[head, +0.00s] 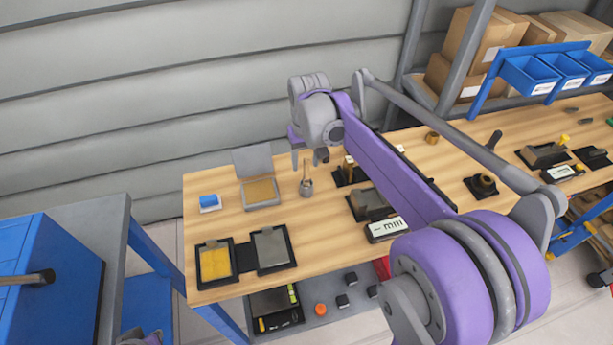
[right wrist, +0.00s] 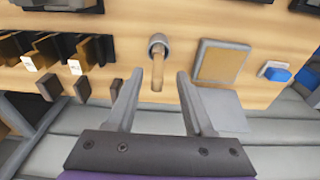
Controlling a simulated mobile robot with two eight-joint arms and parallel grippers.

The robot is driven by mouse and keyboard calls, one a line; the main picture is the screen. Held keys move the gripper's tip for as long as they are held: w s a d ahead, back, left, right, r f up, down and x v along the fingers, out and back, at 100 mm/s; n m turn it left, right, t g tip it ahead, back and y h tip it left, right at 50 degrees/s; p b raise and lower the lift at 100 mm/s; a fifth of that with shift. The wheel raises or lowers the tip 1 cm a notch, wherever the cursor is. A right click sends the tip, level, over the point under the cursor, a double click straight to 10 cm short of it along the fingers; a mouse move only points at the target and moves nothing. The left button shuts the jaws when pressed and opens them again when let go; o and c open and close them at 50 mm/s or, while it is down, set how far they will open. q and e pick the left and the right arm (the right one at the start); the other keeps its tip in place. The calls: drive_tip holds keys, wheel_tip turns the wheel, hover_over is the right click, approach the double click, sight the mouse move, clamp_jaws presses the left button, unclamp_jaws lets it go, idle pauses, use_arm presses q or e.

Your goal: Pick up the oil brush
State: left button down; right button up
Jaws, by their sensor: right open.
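The oil brush (head: 305,171) stands with its light wooden handle up in a small grey cup (head: 307,189) on the wooden bench. In the right wrist view the brush handle (right wrist: 157,72) rises from the round cup (right wrist: 158,41) and its top end lies in line with the gap between my fingers. My right gripper (head: 309,158) is open and empty, pointing down just above the brush. In the right wrist view, the two fingers (right wrist: 159,78) show on either side of the handle, apart from it. The brush's bristles are hidden in the cup.
A grey box with an open lid and tan pad (head: 261,192) is left of the cup. A blue-topped block (head: 209,202) lies farther left. Two black-framed trays (head: 214,264) lie in front. Dark holders (head: 347,176) stand close on the right. Bare wood surrounds the cup's front.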

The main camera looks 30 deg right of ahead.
sight(307, 176)
drive_tip(key=f, duration=0.3)
drive_tip(key=shift+w+d+f, duration=0.25)
drive_tip(key=shift+w, duration=0.05)
clamp_jaws()
